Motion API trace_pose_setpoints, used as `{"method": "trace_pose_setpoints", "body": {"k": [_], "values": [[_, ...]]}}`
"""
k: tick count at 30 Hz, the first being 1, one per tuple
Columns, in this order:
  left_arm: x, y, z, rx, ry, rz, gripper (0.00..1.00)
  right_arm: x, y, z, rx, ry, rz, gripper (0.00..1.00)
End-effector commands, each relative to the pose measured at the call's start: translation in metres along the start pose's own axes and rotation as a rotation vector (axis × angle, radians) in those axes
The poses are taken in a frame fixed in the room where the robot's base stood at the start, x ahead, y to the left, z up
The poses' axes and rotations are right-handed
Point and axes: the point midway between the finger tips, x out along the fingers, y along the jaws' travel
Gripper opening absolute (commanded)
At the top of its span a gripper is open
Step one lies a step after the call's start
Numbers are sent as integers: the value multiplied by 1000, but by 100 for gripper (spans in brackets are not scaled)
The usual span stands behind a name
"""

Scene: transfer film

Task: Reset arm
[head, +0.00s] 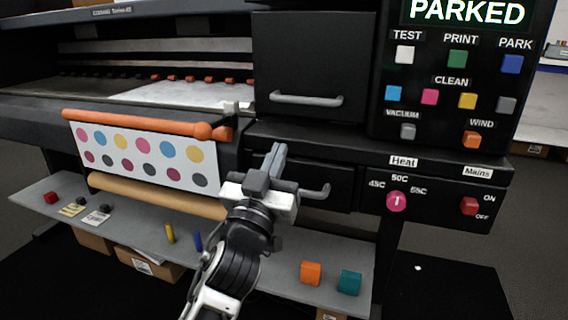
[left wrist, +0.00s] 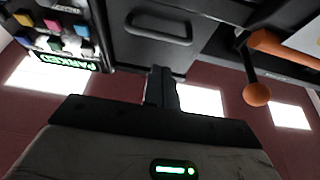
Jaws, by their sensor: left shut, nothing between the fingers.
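My left arm comes up from the bottom of the head view. Its gripper (head: 276,158) is shut and empty, with its fingers pointing up in front of the lower drawer (head: 318,182) of the black printer. In the left wrist view the shut fingers (left wrist: 160,82) point towards a drawer with a grey handle (left wrist: 158,28). I cannot tell whether the fingers touch anything. My right gripper is not in view.
The control panel (head: 452,75) reads PARKED. A red Mains switch (head: 469,206) and pink Heat knob (head: 396,201) sit below. An orange roller (head: 140,122) holds printed film. A grey shelf (head: 130,226) below carries small blocks, including an orange cube (head: 310,273) and teal cube (head: 349,282).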

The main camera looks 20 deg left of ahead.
Motion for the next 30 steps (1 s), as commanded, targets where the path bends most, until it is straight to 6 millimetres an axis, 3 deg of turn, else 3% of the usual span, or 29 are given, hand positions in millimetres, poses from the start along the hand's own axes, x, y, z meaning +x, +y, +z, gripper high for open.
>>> {"method": "trace_pose_setpoints", "body": {"k": [6, 8, 10, 15, 18, 21, 25, 26, 30], "values": [[-7, 1, 5, -1, -17, 5, 0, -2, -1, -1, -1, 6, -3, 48], [-15, 4, 18, -6, -58, 19, 0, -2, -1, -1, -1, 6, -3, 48], [-33, 12, 42, -15, -144, 49, 0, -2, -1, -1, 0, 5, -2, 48], [-117, 43, 117, -64, -462, 184, 0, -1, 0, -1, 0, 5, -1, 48], [-173, 64, 148, -101, -638, 279, 0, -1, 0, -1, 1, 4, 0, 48], [-228, 83, 166, -143, -790, 374, 0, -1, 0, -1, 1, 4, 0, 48], [-297, 107, 172, -211, -960, 499, 0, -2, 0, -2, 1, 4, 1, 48], [-279, 102, 150, -198, -944, 478, 0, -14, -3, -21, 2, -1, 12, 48], [-264, 91, 118, -171, -958, 440, 0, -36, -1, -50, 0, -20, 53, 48]]}}
